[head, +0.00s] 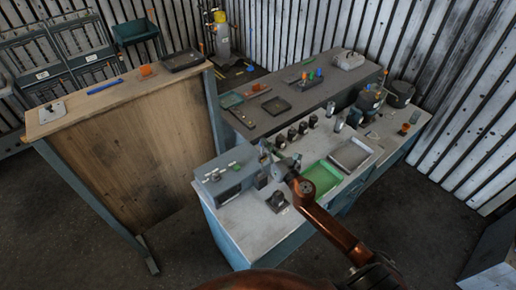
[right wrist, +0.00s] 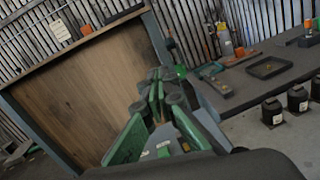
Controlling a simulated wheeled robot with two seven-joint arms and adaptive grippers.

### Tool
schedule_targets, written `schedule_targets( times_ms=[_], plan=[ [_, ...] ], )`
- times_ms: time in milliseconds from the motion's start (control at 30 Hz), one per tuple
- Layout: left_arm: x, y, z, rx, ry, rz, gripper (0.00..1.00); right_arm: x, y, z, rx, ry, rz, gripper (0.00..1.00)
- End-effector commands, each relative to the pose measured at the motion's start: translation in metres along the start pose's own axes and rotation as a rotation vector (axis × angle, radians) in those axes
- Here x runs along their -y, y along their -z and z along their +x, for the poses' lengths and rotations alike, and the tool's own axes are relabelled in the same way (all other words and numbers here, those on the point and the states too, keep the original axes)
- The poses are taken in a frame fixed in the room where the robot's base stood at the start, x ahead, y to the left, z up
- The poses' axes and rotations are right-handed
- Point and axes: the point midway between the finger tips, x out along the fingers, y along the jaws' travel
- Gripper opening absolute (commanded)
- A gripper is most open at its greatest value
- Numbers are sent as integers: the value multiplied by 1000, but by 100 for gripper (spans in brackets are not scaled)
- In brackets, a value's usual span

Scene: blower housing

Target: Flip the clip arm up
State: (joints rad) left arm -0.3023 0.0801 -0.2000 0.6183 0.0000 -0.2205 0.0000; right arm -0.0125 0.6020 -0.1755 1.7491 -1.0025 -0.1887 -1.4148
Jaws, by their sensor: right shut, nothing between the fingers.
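My right gripper (head: 268,150) is at the end of the copper-coloured arm, over the light bench top (head: 232,222). In the right wrist view its green-sided fingers (right wrist: 165,78) are together with nothing between them. A grey box (head: 222,184) with small green and white parts on top stands just left of the gripper. Small dark fixtures, one of them a dark block on a plate (head: 277,201), sit on the bench below the gripper. I cannot make out which part is the clip arm; it is too small or hidden. My left gripper is not in view.
A green tray (head: 322,178) and a grey tray (head: 351,154) lie right of my arm. Several dark cylinders (head: 292,134) stand behind the gripper. A tall wooden panel (head: 130,150) rises at the left. The bench's front left corner is clear.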

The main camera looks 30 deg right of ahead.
Motion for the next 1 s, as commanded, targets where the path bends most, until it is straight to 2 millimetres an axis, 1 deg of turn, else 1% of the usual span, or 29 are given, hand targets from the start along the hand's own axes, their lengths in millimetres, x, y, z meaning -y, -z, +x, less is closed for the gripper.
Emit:
schedule_targets(
  times_ms=[167, 667, 867, 1000],
  plan=[
    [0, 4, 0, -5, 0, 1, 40, 5, -1, 0, 1, 8, 0, 0],
    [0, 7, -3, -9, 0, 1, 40, 3, -3, 0, 1, 5, 0, 0],
    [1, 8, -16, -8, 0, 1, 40, -2, -16, -3, 0, 2, 0, 0],
    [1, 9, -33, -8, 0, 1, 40, -8, -32, -7, -1, -3, 0, 0]
  ],
)
